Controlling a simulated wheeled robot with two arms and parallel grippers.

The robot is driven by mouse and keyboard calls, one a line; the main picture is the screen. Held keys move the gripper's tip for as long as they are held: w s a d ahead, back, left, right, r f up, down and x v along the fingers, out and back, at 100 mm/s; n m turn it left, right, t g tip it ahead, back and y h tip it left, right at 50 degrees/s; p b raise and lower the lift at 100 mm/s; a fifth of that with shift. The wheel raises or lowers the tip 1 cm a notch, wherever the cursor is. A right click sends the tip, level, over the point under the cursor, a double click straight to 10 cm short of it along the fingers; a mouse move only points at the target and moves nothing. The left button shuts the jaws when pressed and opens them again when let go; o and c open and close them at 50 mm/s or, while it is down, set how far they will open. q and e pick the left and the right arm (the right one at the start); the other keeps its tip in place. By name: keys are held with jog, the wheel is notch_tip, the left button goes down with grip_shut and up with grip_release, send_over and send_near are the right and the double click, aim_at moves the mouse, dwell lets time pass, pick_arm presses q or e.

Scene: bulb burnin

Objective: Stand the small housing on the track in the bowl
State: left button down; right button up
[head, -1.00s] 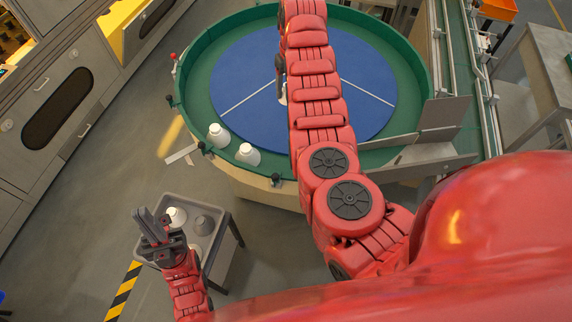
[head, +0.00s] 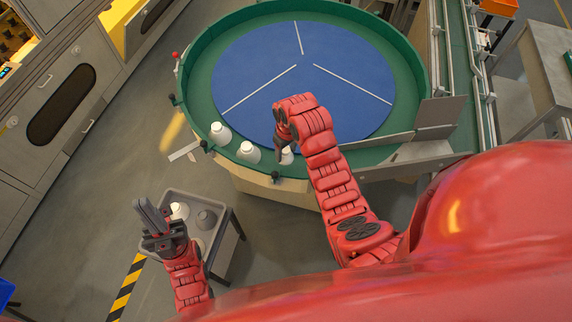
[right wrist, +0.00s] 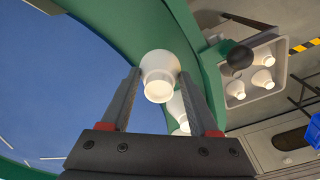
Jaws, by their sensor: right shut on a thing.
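The bowl has a green wall (head: 190,62), a green track (head: 203,105) and a blue disc (head: 245,70) with white lines. My right gripper (head: 282,143) is over the track at the bowl's near side, shut on the small white housing (head: 287,158). In the right wrist view the housing (right wrist: 158,78) sits between the fingertips of the right gripper (right wrist: 160,90). I cannot tell whether its base touches the track. Two more white housings (head: 220,133) (head: 249,152) stand on the track to its left. My left gripper (head: 153,218) is by the tray; its finger gap is unclear.
A metal guide (head: 437,118) and a conveyor (head: 470,70) are at the bowl's right. Grey machines (head: 60,100) line the left.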

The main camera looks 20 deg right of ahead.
aim_at(286, 157)
notch_tip(286, 157, down, 3)
jog(key=shift+w+r+p, duration=0.1)
jog(key=shift+r+p, duration=0.1)
jog(key=shift+p, duration=0.25)
jog(key=shift+f+p, duration=0.35)
jog(key=shift+f, duration=0.15)
jog(key=shift+f+p, duration=0.4)
jog(key=shift+f, duration=0.9)
jog(key=o, duration=1.3)
jog(key=shift+o, duration=0.2)
